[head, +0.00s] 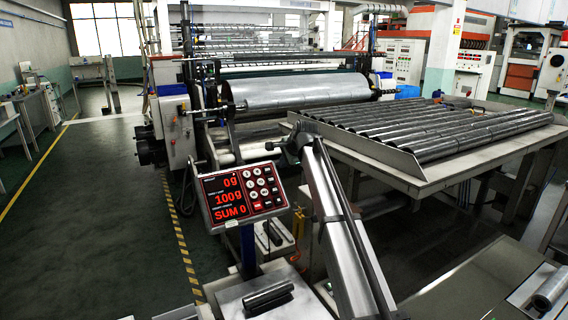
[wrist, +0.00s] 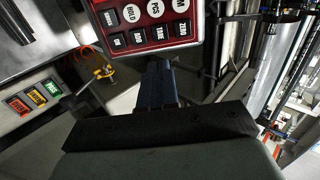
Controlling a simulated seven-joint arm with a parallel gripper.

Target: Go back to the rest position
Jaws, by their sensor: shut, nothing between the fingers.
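My gripper (wrist: 160,72) shows in the wrist view, with its dark mount across the lower middle. Its narrow fingers are together at the centre, with nothing seen between them. The red keypad display (wrist: 150,25) appears just beyond the fingertips at the top of that view; I cannot tell the exact gap. My gripper is not visible in the head view. There the display (head: 242,196) reads 0g, 100g and SUM 0.
A sloping metal chute (head: 345,235) stands right of the display. A table (head: 432,184) holds several rolls in a row. The winder's large film roll (head: 298,92) is behind. Another roll (head: 550,288) lies at lower right. Open floor (head: 100,200) is on the left. Coloured buttons (wrist: 35,97) show in the wrist view.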

